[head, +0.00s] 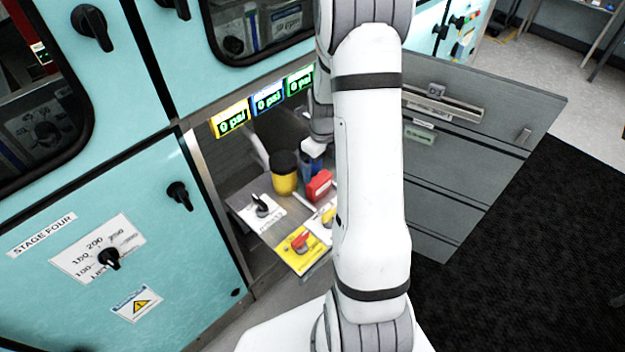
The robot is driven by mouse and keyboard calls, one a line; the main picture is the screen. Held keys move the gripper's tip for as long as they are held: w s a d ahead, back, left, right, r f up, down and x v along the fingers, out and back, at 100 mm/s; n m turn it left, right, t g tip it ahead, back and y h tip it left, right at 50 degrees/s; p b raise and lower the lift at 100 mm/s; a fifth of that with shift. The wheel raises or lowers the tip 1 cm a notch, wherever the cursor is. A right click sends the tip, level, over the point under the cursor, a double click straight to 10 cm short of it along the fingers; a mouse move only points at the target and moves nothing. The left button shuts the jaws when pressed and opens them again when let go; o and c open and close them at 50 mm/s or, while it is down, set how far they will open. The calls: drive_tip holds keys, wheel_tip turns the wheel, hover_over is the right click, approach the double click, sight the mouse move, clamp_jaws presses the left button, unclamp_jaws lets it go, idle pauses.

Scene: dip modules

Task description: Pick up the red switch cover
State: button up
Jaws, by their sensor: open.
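The red switch cover (319,185) is a small, bright red, box-like piece on the tilted control panel, just left of my white forearm. It stands behind the yellow plate with the red knob. My gripper (313,148) shows only in part, as a pale end piece left of the forearm, above and behind the red cover. It is open and apart from the cover. Its fingertips cannot be made out clearly, and my arm hides the area to the right.
A yellow cylinder with a black top (284,174) and a blue piece (311,165) stand close behind the cover. A black knob (262,205) and a red knob (300,241) sit in front. Teal cabinets (150,190) bound the left; a grey drawer-like panel (440,180) is right.

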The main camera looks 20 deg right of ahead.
sight(319, 178)
drive_tip(key=f, duration=0.5)
drive_tip(key=a+f, duration=0.1)
drive_tip(key=f, duration=0.1)
drive_tip(key=shift+s+f+p, duration=0.25)
drive_tip(key=shift+f+p, duration=0.15)
drive_tip(key=c, duration=1.1)
